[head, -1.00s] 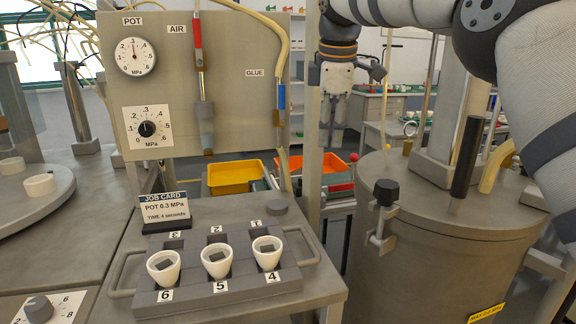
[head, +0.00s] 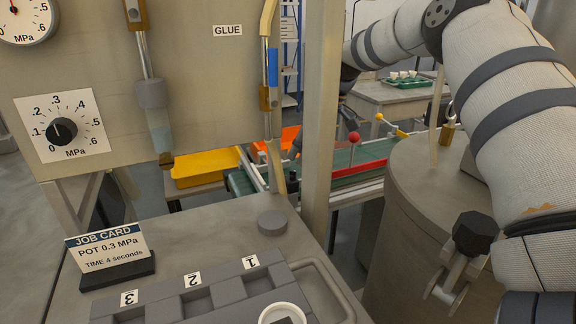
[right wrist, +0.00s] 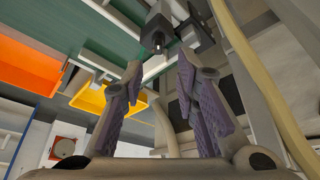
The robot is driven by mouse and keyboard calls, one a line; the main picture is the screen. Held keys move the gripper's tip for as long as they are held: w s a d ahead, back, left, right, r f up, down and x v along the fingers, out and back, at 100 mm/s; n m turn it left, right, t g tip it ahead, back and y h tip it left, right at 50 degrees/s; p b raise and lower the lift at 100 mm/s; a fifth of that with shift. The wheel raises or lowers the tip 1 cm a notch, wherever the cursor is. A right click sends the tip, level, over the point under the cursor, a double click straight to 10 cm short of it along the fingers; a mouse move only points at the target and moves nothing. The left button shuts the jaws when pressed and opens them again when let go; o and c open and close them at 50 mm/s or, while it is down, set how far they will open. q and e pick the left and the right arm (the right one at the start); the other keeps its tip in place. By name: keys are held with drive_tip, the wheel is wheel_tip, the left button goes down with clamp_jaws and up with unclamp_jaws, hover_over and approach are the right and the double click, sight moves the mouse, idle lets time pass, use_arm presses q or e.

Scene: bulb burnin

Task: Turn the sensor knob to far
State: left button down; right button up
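No knob labelled as a sensor knob can be made out. In the right wrist view, a dark block with a short round end (right wrist: 158,40) lies just beyond my right fingertips; I cannot tell whether it is the sensor or its knob. My right gripper (right wrist: 159,68) is open, its two purple-grey fingers apart with nothing between them. In the head view, my right arm reaches in from the right and its far end is mostly hidden behind the grey post. A black knob on an MPa dial (head: 62,130) is on the panel at left. My left gripper is not in view.
A grey post (head: 322,110) stands before the green conveyor (head: 345,185). A red ball on a rod (head: 354,137) is by the conveyor. A yellow bin (head: 205,167) is behind the panel. A job card (head: 105,247), numbered rack (head: 205,299) and white cup (head: 284,313) are in front.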

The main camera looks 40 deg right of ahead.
sight(293, 171)
drive_tip(key=x, duration=0.6)
drive_tip(key=shift+w+b, duration=0.15)
drive_tip(key=shift+b, duration=0.15)
